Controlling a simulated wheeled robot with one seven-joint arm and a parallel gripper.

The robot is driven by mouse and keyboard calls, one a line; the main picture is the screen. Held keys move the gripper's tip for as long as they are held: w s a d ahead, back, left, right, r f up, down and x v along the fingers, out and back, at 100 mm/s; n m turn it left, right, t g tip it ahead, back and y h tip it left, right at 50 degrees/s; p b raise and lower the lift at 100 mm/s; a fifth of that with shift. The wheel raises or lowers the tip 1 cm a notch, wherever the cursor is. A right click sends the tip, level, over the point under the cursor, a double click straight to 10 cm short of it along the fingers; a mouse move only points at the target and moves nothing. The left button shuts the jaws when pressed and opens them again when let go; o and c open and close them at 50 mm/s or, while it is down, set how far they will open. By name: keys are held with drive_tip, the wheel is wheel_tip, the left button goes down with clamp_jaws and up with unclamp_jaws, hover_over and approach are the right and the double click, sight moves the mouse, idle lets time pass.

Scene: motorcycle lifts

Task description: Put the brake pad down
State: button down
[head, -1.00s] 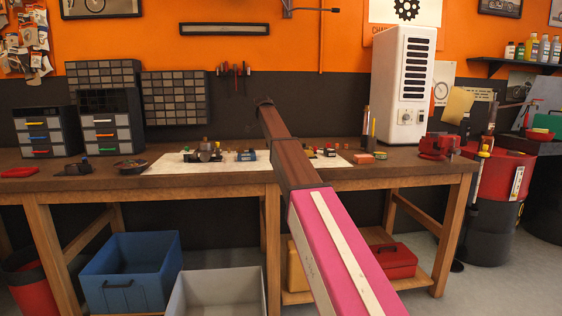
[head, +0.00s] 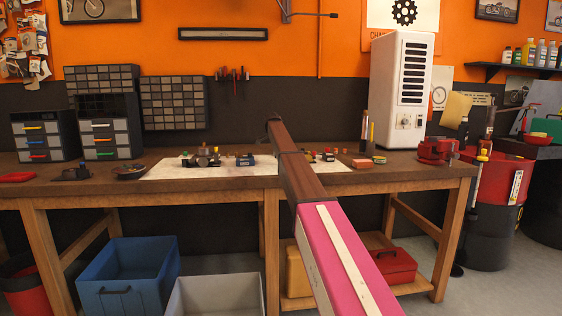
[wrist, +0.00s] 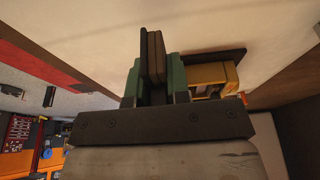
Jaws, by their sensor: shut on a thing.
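In the wrist view my gripper (wrist: 154,82) has green fingers. They are shut on a thin dark brown brake pad (wrist: 153,52), which stands up beyond the fingertips. A pale mat (wrist: 240,22) lies beyond the pad; I cannot tell whether the pad touches it. In the head view my arm reaches over the workbench and the pale mat (head: 165,172); my gripper and the pad are hidden there.
A yellow part with a dark plate (wrist: 212,76) sits close beside the right finger. A white cabinet (head: 401,95), drawer units (head: 109,138) and a red vise (head: 437,149) stand on the workbench (head: 110,192).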

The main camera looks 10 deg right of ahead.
drive_tip(key=shift+f, duration=1.85)
drive_tip(key=shift+f, duration=0.15)
drive_tip(key=c, duration=1.1)
unclamp_jaws()
drive_tip(key=v, duration=1.1)
drive_tip(key=shift+a+r, duration=0.15)
drive_tip(key=shift+r, duration=0.45)
drive_tip(key=shift+s, duration=0.1)
